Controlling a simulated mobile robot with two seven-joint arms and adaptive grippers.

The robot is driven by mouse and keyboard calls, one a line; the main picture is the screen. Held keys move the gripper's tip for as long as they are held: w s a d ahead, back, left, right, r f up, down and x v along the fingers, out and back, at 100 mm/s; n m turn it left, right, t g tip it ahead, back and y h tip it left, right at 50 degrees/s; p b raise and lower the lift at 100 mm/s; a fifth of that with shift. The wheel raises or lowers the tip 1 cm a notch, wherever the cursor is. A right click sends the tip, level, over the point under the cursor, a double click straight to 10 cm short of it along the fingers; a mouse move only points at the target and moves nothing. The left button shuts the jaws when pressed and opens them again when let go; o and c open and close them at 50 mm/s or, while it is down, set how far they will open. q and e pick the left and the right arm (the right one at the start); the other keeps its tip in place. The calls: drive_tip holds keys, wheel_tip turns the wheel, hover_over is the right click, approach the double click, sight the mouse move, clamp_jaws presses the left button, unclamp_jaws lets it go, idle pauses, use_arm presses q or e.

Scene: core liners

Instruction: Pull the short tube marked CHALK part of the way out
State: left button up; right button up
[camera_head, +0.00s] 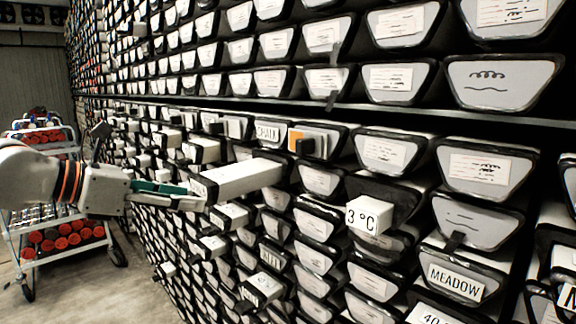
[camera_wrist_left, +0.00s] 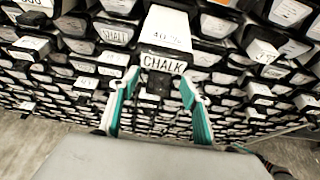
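In the left wrist view a long white tube stands out of the rack, with a plate reading CHALK (camera_wrist_left: 163,63) on its near end and writing on its top. My left gripper (camera_wrist_left: 158,88) has its two green-and-grey fingers spread apart, with the CHALK end between and just beyond the tips. In the head view my left gripper (camera_head: 206,196) is at the near end of a long protruding white tube (camera_head: 243,178); its end face is partly hidden. Another plate reading CHALK (camera_head: 268,132) shows higher on the rack, beside an orange-and-white end. My right gripper is not in view.
The rack's dense rows of tube ends fill the right side. A cart (camera_head: 62,241) with red-ended items stands at the left on open floor.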

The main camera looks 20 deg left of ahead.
use_arm(q)
drive_tip(key=v, duration=1.2)
